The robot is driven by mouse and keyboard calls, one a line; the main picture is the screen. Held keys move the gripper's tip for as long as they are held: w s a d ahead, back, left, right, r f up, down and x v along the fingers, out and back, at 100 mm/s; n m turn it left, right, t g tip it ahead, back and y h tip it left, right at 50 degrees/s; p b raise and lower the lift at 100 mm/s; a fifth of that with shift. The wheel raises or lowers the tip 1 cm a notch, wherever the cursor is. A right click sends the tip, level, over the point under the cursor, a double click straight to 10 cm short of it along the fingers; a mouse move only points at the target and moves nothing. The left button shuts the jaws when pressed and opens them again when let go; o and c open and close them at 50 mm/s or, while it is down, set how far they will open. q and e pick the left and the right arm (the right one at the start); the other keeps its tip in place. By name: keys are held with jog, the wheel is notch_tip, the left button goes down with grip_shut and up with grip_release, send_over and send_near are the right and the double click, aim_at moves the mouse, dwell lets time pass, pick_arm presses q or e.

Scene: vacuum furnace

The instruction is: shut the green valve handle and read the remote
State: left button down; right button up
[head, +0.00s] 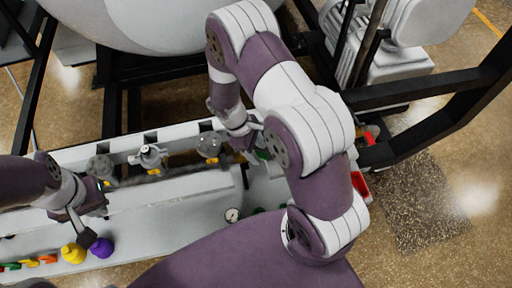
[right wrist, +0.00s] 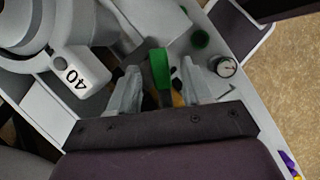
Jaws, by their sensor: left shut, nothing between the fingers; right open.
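The green valve handle (right wrist: 160,68) stands between the two fingers of my right gripper (right wrist: 161,75) in the right wrist view. The fingers are open, one on each side of it, with gaps showing. In the head view my right arm covers most of this spot, and only a bit of green (head: 263,154) shows beside the gripper. My left gripper (head: 84,234) is shut and empty, low at the left above the bench, close to a yellow object (head: 72,253) and a purple object (head: 101,248). I cannot make out a remote.
A grey bench (head: 160,225) carries several valve fittings (head: 150,157), a round gauge (head: 232,215) and small coloured pieces (head: 30,263) at the left. The gauge also shows in the right wrist view (right wrist: 225,66), near a part marked 40 (right wrist: 76,78). Black frame bars (head: 425,92) stand at the right.

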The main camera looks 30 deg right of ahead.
grip_shut()
jog(key=shift+a, duration=0.1)
jog(key=shift+s+a+r+m+p, duration=0.15)
jog(key=shift+m+p, duration=0.15)
jog(key=shift+m, duration=0.3)
jog(key=shift+g, duration=0.3)
grip_release()
jog(key=v, duration=1.2)
jog(key=shift+r+p, duration=0.25)
jog(key=shift+p, duration=0.15)
